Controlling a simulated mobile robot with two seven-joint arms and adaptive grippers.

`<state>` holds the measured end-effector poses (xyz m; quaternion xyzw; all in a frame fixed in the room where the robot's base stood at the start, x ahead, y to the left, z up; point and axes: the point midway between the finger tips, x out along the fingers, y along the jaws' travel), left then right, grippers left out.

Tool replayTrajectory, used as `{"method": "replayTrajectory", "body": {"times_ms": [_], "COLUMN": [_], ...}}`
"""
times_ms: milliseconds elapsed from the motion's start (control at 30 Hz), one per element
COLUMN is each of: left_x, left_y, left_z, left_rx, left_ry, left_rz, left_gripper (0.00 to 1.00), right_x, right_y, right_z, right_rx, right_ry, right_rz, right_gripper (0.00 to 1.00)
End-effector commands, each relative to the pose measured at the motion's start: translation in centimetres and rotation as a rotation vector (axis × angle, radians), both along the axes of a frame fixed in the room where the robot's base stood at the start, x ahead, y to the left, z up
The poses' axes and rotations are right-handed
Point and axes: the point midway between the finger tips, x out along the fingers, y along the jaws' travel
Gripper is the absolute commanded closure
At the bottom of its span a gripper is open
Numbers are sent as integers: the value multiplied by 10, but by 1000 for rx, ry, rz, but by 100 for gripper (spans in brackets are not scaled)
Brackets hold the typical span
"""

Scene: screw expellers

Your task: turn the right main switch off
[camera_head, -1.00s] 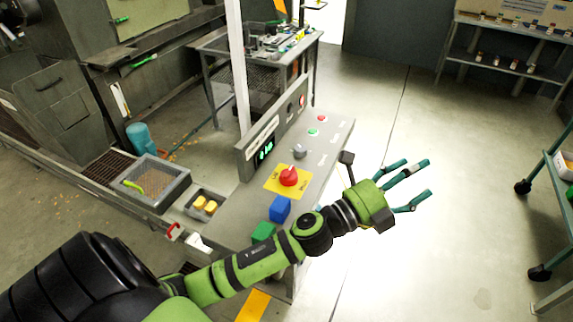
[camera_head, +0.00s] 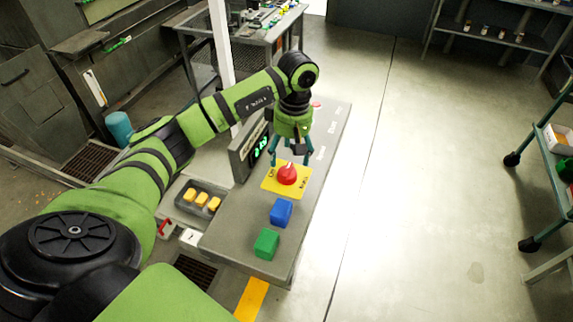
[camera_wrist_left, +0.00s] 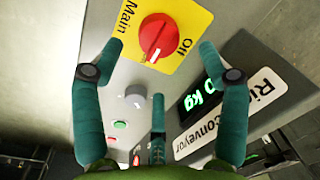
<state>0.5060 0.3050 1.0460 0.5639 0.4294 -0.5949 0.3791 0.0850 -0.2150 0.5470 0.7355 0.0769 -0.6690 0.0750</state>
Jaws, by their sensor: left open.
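The right main switch (camera_head: 287,174) is a red rotary knob on a yellow plate on the grey console top. In the left wrist view the red knob (camera_wrist_left: 158,36) sits ahead of the fingers, its white mark towards the lower edge and the plate reading "Main" and "Off". My left gripper (camera_head: 290,160) is open and empty, pointing down just behind the knob in the head view. Its fingers (camera_wrist_left: 160,85) are spread in the wrist view; I see no contact with the knob. My right gripper is not in view.
A blue block (camera_head: 281,212) and a green block (camera_head: 266,244) stand on the console (camera_head: 315,190) in front of the switch. A display (camera_wrist_left: 205,95) marked "Conveyor" stands beside it. A grey knob (camera_wrist_left: 134,96) and buttons lie further back. A tray with yellow pieces (camera_head: 201,199) is at left.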

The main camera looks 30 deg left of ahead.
Motion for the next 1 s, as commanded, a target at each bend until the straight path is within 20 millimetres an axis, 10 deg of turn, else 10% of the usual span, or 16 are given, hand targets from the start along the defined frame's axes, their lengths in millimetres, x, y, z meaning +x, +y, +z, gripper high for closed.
{"method": "replayTrajectory", "body": {"times_ms": [400, 733, 867, 1000], "left_x": [-5, -5, -5, -5], "left_y": [-1, 0, 0, -1], "left_z": [-55, -61, -60, -61], "left_rx": [-6, -5, -6, -6], "left_ry": [2, -1, -1, 0], "left_rz": [1, -1, -1, -2], "left_gripper": [25, 25, 77, 82], "right_x": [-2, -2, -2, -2], "right_y": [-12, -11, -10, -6], "right_z": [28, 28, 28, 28], "right_rx": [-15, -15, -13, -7], "right_ry": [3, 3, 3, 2], "right_rz": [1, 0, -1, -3], "right_gripper": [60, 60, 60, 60]}}
